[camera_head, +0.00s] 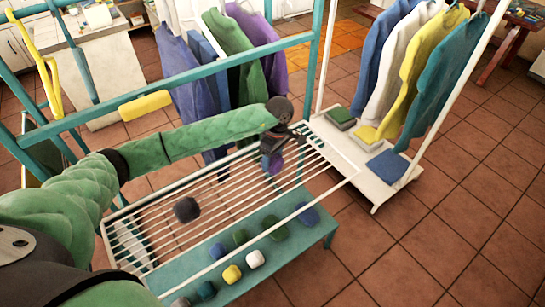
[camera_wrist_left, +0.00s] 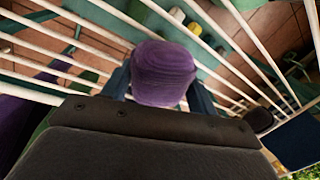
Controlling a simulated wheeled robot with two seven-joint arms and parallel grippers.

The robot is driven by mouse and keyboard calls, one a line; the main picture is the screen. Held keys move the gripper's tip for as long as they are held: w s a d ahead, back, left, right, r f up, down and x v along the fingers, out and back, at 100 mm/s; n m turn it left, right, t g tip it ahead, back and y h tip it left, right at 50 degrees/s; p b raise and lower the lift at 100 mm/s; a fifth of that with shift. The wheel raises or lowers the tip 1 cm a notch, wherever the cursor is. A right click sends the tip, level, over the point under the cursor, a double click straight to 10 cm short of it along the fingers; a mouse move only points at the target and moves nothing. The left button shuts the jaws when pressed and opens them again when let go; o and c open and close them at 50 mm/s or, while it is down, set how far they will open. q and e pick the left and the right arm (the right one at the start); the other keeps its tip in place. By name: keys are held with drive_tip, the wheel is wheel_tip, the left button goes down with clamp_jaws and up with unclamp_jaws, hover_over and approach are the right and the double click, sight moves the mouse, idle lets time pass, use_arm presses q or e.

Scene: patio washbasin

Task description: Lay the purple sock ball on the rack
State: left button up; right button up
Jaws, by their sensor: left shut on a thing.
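The purple sock ball (camera_head: 276,163) is at the far right part of the white slatted rack (camera_head: 160,183). My left gripper (camera_head: 271,154) is shut on it, pointing down at the slats. In the left wrist view, the purple sock ball (camera_wrist_left: 163,72) sits between the two dark fingers, with white slats behind it. I cannot tell whether the ball touches the slats. The gripper hides part of the ball in the head view. My right gripper is not in view.
A dark sock ball (camera_head: 187,209) lies on the rack. Several coloured balls, including a yellow one (camera_head: 232,274) and a white one (camera_head: 255,259), sit on the teal shelf (camera_head: 318,237) below. Hanging clothes (camera_head: 235,60) stand close behind. A clothes trolley (camera_head: 385,190) stands to the right.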

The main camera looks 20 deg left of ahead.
use_arm(q)
drive_tip(key=shift+f, duration=0.15)
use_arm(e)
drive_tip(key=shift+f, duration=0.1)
use_arm(q)
drive_tip(key=o, duration=1)
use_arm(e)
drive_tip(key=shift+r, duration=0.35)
use_arm(q)
drive_tip(key=shift+r, duration=0.2)
drive_tip(key=shift+w+r+b, duration=0.1)
drive_tip(key=shift+r+b, duration=0.15)
drive_tip(key=shift+b, duration=0.1)
drive_tip(key=shift+w+d+r+b, duration=0.1)
drive_tip(key=shift+w+r+b, duration=0.45)
drive_tip(key=shift+r, duration=1.3)
drive_tip(key=shift+w+d+r+b, duration=0.15)
drive_tip(key=shift+r+b, duration=0.85)
drive_tip(key=shift+r, duration=0.8)
drive_tip(key=shift+w+d+r+b, duration=0.1)
drive_tip(key=shift+w+r+b, duration=0.2)
drive_tip(key=shift+r+b, duration=1)
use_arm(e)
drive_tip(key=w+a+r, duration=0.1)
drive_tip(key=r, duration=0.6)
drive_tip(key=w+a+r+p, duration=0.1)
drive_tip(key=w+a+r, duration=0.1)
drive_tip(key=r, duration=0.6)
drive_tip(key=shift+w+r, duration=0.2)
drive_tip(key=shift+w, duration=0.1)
